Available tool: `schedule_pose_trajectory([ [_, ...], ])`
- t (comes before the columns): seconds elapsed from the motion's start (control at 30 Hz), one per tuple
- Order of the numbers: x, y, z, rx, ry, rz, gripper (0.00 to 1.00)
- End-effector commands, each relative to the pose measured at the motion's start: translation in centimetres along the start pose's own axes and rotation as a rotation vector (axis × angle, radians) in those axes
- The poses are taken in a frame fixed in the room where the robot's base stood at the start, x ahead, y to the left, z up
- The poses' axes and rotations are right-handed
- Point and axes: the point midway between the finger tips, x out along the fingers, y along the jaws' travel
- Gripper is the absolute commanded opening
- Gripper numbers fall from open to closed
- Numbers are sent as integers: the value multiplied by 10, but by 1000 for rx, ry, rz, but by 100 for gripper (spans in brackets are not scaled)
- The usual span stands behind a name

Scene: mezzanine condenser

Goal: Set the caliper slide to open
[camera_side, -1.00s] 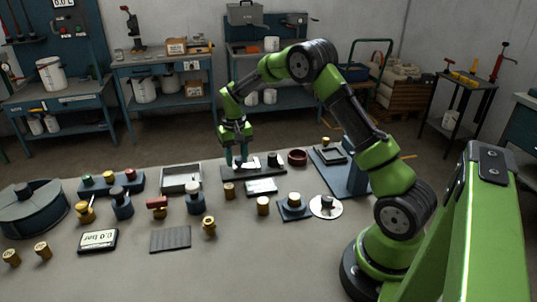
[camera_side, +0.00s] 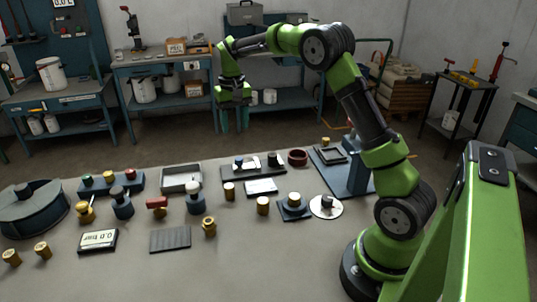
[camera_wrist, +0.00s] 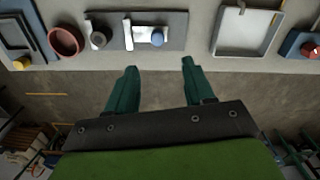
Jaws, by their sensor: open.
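The caliper is a dark base plate (camera_side: 228,171) on the far part of the bench, with a pale metal slide between its ends. A blue knob (camera_side: 239,162) stands toward its left end and a dark round post (camera_side: 272,159) toward its right. In the wrist view the plate (camera_wrist: 177,28) shows at the top, with the blue knob (camera_wrist: 157,38) to the right of the pale slide (camera_wrist: 140,34) and the grey round post (camera_wrist: 97,38) at left. My gripper (camera_side: 233,127) is open and empty, above and beyond the caliper, fingers pointing down. It also shows in the wrist view (camera_wrist: 158,66).
A red-brown ring (camera_side: 297,157) lies right of the caliper, a grey tray (camera_side: 181,179) left of it. A white label plate (camera_side: 261,187) and brass-coloured cylinders (camera_side: 229,191) stand in front. The air around my gripper is clear.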

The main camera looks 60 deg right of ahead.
Motion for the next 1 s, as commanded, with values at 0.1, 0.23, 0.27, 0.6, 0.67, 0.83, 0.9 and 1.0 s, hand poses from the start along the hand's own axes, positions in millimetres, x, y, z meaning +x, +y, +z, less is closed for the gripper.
schedule_pose_trajectory([
  [0.1, -24, -1, 0, 0, 3, -1, 53],
  [0.23, -39, -1, 0, -1, 2, 0, 53],
  [0.27, -42, -1, 0, -2, 2, 0, 53],
  [0.6, -48, -1, 0, -2, 0, -1, 53],
  [0.67, -48, -1, 0, -2, 0, -1, 53],
  [0.83, -36, 1, -2, 3, 13, 2, 53],
  [0.9, -29, 1, 7, 2, 15, -9, 53],
  [1.0, -36, -4, 31, -12, 46, -45, 53],
])
